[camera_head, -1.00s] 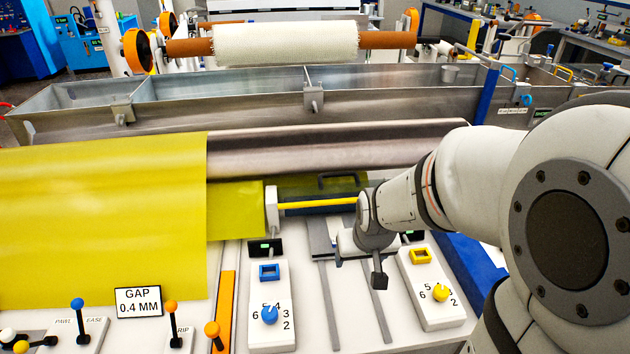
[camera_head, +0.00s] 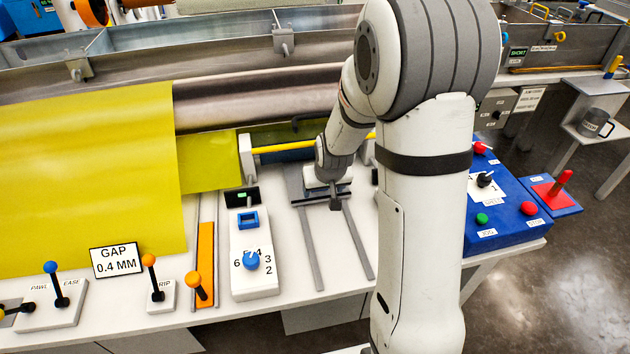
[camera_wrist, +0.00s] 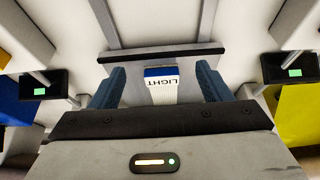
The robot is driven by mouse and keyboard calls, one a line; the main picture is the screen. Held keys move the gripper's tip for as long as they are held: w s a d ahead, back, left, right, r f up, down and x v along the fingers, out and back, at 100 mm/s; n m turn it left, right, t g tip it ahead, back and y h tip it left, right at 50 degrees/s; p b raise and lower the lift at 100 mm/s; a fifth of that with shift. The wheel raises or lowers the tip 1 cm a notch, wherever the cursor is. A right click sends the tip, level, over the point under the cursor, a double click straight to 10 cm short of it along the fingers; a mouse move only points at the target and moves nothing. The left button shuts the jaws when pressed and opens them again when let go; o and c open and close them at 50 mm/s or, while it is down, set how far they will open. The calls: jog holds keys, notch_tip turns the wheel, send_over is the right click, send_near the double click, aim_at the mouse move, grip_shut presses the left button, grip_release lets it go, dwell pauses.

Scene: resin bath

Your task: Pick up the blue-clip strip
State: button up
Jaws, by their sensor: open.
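The blue-clip strip (camera_wrist: 162,88) shows in the wrist view as a white strip marked LIGHT with a blue band (camera_wrist: 158,71) at its far end, beside a dark crossbar (camera_wrist: 160,54). My gripper (camera_wrist: 160,78) has its two blue fingers apart, one on each side of the strip, with gaps showing between. The strip's near end is hidden behind the gripper body. In the head view my gripper (camera_head: 326,190) is low over the bench by the top of two grey rails (camera_head: 308,248). I cannot make out the strip there.
A white box with a blue knob (camera_head: 252,262) stands left of the rails. The yellow sheet (camera_head: 80,180) covers the bench's left. A metal trough (camera_head: 150,55) runs behind. A blue control box (camera_head: 497,210) is at right. My arm hides part of the bench.

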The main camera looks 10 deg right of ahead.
jog(key=w, duration=0.4)
jog(key=shift+w+f, duration=0.1)
jog(key=shift+f, duration=0.1)
jog(key=shift+w+f, duration=0.1)
jog(key=shift+f, duration=0.55)
jog(key=shift+w+f, duration=0.25)
jog(key=shift+f, duration=0.3)
jog(key=shift+c, duration=0.2)
jog(key=c, duration=1)
